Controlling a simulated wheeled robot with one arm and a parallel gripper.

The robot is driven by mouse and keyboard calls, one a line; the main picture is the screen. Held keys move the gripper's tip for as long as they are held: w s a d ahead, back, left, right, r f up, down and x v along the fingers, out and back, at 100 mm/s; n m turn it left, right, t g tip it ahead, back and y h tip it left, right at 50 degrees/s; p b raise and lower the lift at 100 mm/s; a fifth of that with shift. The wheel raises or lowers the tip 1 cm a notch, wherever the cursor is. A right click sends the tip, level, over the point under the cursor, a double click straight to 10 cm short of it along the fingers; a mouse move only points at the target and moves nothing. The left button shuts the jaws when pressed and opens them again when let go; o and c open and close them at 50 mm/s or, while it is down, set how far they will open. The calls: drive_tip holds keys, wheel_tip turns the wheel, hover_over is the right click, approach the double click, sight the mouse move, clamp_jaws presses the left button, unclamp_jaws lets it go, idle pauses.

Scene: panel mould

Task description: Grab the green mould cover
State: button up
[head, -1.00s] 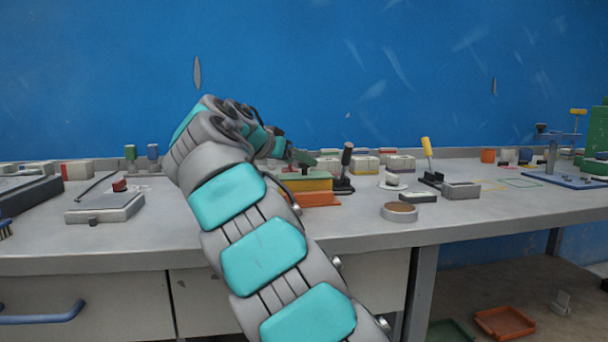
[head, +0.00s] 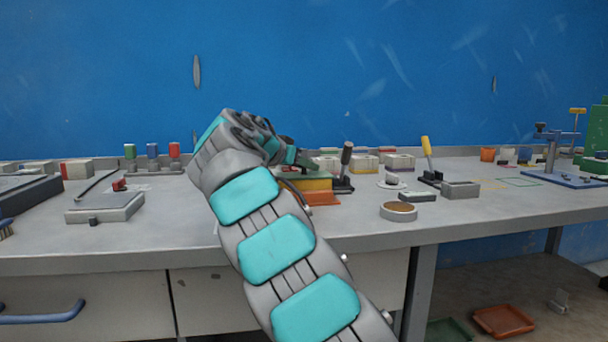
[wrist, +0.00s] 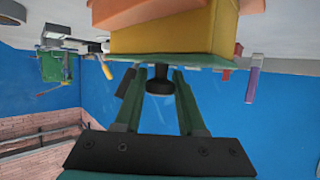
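The green mould cover (wrist: 205,65) is a thin plate with a dark round knob (wrist: 160,82). The wrist view is upside down, so the yellow mould block (wrist: 165,38) under the cover appears above it. In the head view the stack of yellow block (head: 318,184) and orange base (head: 322,198) stands near the middle of the bench, partly behind my arm. My gripper (wrist: 159,76) has its two green fingers on either side of the knob, with small gaps showing. It looks open and not clamped. In the head view my gripper (head: 307,160) is at the cover's height, partly hidden.
A black-handled toggle clamp (head: 345,170) stands close to the right of the stack. A round dish (head: 398,211) and a grey box (head: 461,190) lie further right. Several small blocks stand behind. The bench front is clear.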

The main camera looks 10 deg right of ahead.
clamp_jaws()
drive_tip(key=shift+r, duration=0.1)
idle(0.3)
